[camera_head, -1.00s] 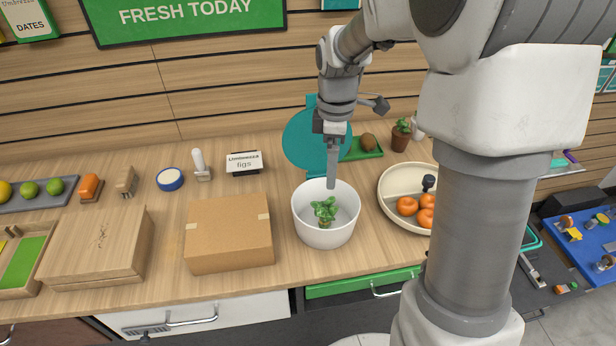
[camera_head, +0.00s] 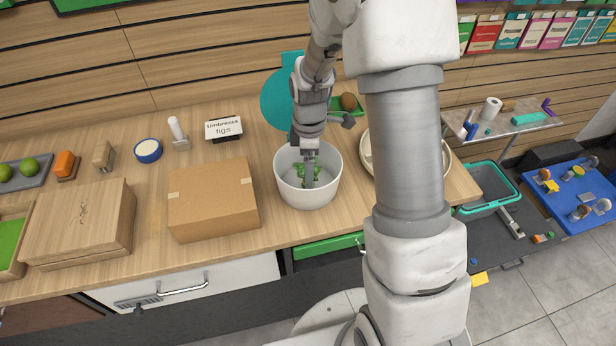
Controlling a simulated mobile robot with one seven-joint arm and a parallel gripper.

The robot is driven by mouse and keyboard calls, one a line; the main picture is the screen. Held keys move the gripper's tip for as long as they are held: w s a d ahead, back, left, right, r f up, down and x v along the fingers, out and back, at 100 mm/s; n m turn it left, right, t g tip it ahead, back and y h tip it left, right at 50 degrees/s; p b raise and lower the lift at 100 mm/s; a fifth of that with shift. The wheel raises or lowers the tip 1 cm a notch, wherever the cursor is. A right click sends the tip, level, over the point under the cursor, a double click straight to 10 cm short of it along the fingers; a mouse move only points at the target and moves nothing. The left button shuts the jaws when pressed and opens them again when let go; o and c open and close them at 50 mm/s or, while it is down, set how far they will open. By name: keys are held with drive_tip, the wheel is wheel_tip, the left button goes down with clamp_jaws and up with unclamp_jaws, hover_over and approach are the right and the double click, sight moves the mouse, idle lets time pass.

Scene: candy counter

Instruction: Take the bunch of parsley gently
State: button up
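The bunch of parsley (camera_head: 299,170) is a small green leafy bunch inside a white round bowl (camera_head: 325,193) on the wooden counter. My gripper (camera_head: 309,183) points down into the bowl, right at the parsley, and covers its middle; green leaves show on both sides of it. I see the gripper edge-on, so I cannot tell whether its fingers are apart or closed, or whether they touch the parsley.
A cardboard box (camera_head: 212,203) stands close left of the bowl. A teal round board (camera_head: 277,100) stands behind it. A cream round tray (camera_head: 366,160) lies to the right, partly hidden by my arm. A figs sign (camera_head: 224,128) stands at the back left.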

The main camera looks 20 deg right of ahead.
wheel_tip(320, 180, down, 4)
drive_tip(key=shift+a+r, duration=0.15)
drive_tip(key=shift+r, duration=0.05)
drive_tip(key=shift+r, duration=0.1)
clamp_jaws()
idle(0.3)
